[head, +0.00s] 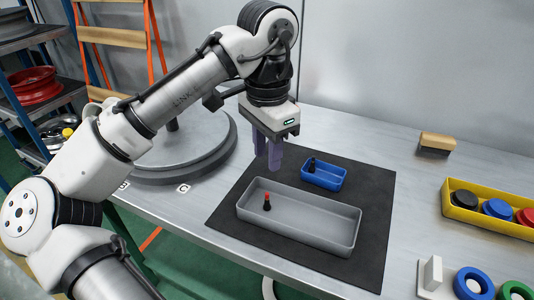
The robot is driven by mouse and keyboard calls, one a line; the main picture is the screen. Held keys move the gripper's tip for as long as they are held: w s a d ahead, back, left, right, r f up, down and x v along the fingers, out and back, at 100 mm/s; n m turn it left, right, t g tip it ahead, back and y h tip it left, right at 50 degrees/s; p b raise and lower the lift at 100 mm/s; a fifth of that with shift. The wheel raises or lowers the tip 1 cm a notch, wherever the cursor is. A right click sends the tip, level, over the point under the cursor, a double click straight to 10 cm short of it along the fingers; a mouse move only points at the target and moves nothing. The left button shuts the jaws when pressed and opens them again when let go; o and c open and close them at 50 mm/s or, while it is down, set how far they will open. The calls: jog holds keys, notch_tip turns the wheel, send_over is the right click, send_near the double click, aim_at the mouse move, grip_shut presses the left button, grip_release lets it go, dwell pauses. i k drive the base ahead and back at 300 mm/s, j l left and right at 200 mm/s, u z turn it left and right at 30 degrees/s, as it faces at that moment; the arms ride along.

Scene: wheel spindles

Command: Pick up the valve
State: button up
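Another small black valve-like piece (311,165) stands in the left end of the small blue tray (330,181). My gripper (268,158) points down with two purplish, see-through fingers. It is above the dark mat, behind the grey tray and left of the blue tray in the picture. It appears apart from both pieces, and I see nothing held. The fingers partly overlap in this view, so their gap is unclear.
Both trays are on a dark mat (372,225) on the metal table. A yellow bin (459,213) with coloured round parts is at the right. Blue (459,283) and green rings lie at the lower right. A wooden-topped block (437,141) stands behind. A round grey platform (170,165) is left.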

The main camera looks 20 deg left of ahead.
aim_at(312, 169)
jog(key=i+j+z, duration=0.1)
jog(key=j, duration=0.25)
jog(key=i+j+z, duration=0.1)
jog(key=j, duration=0.2)
jog(key=i+j+z, duration=0.15)
jog(key=j, duration=0.2)
jog(key=i+j+z, duration=0.1)
jog(key=j, duration=0.25)
